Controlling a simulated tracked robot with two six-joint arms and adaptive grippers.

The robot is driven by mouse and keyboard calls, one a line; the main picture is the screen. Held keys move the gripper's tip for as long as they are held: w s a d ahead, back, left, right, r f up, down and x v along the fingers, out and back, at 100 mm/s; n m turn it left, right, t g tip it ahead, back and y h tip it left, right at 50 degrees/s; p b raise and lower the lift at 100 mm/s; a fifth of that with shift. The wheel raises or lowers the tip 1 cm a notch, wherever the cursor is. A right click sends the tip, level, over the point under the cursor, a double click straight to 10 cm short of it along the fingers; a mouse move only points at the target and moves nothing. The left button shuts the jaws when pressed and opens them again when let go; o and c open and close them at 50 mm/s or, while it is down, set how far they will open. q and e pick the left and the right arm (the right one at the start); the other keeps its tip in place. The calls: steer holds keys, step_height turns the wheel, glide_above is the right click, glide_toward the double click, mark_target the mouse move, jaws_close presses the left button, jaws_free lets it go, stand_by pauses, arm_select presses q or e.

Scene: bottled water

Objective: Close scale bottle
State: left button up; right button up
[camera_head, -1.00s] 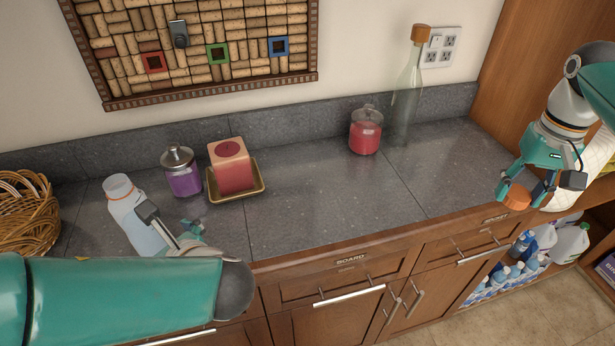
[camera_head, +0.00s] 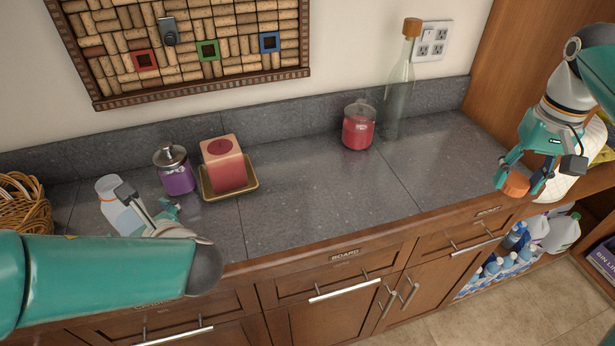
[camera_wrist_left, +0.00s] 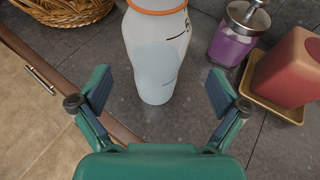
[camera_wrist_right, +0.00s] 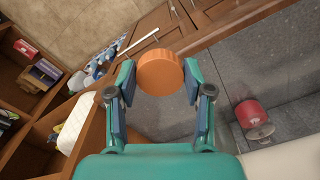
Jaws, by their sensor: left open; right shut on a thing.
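The scale bottle (camera_head: 112,205), pale and translucent with black marks, stands without a cap on the counter's left part. In the left wrist view the bottle (camera_wrist_left: 155,60) shows an orange ring at its upper part. My left gripper (camera_wrist_left: 158,92) is open, its fingers spread to either side below the bottle in that view. In the head view my left gripper (camera_head: 148,203) hides the bottle's lower part. My right gripper (camera_head: 517,181) is shut on an orange cap (camera_wrist_right: 160,72) and holds it up near the counter's right front edge, far from the bottle.
A purple jar (camera_head: 176,176) and a pink candle (camera_head: 226,168) on a gold tray (camera_head: 249,187) stand right of the bottle. A wicker basket (camera_head: 22,205) is at the left. A red jar (camera_head: 358,130) and a tall corked bottle (camera_head: 399,95) stand at the back right. The counter's middle is clear.

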arm_select(q)
steer(key=shift+w+a+f, duration=0.15)
steer(key=shift+w+a, duration=0.1)
steer(key=shift+a, duration=0.05)
arm_select(e)
steer(key=shift+r, duration=0.1)
arm_select(q)
steer(key=shift+f+p+x, duration=0.1)
steer(key=shift+p+x, duration=0.25)
steer(key=shift+x, duration=0.95)
steer(key=shift+f+p+x, duration=0.15)
steer(key=shift+p+x, duration=0.15)
steer(key=shift+x, duration=1.05)
arm_select(e)
steer(key=shift+r, duration=0.6)
arm_select(q)
steer(key=shift+s, duration=0.2)
steer(key=c, duration=1.8)
steer(key=shift+r, duration=0.15)
step_height(320, 180, up, 20)
steer(key=shift+f+p, duration=0.1)
steer(key=shift+p, duration=0.5)
arm_select(e)
steer(key=shift+r, duration=0.6)
